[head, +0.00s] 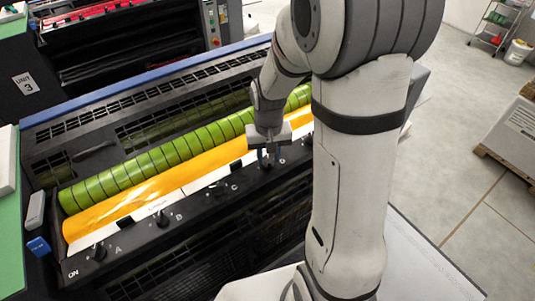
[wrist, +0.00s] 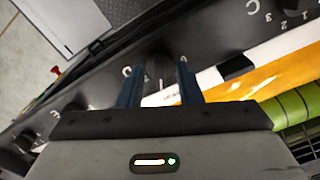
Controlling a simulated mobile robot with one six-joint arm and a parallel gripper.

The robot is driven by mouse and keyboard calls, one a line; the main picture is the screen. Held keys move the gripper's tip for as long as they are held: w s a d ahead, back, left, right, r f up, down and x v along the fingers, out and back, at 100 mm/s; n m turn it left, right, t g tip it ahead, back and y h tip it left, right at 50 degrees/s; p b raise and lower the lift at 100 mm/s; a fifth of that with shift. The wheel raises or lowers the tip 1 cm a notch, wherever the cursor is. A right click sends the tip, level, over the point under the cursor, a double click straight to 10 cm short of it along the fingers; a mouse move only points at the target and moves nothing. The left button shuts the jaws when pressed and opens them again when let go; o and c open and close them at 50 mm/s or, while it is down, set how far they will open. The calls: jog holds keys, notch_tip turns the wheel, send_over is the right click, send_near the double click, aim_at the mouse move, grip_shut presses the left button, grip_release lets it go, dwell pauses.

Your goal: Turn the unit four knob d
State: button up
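Knob D (wrist: 160,72) is a dark round knob on the black control panel. The letter beside it in the wrist view reads as D. My gripper (head: 268,157) is over the panel at this knob in the head view, where the fingers largely hide it. In the wrist view its two blue fingers are apart, one on each side of the knob, with a narrow gap showing. I cannot tell how deep the fingers reach around it.
Knob A (head: 97,252), knob B (head: 162,217) and knob C (head: 218,187) line the same panel (head: 130,240). More knobs show at the lower left of the wrist view. A green segmented roller (head: 150,160) and a yellow-orange roller (head: 150,192) lie just behind the panel.

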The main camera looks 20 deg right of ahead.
jog(key=shift+f, duration=0.25)
grip_shut()
jog(key=shift+a, duration=0.15)
jog(key=shift+d, duration=0.2)
jog(key=shift+a+f+m+b, duration=0.15)
jog(key=shift+m+b, duration=0.95)
jog(key=shift+m, duration=1.2)
jog(key=m+b, duration=0.1)
jog(key=m, duration=0.4)
jog(key=shift+w+b, duration=0.1)
jog(key=shift+b, duration=0.2)
jog(key=shift+m, duration=0.3)
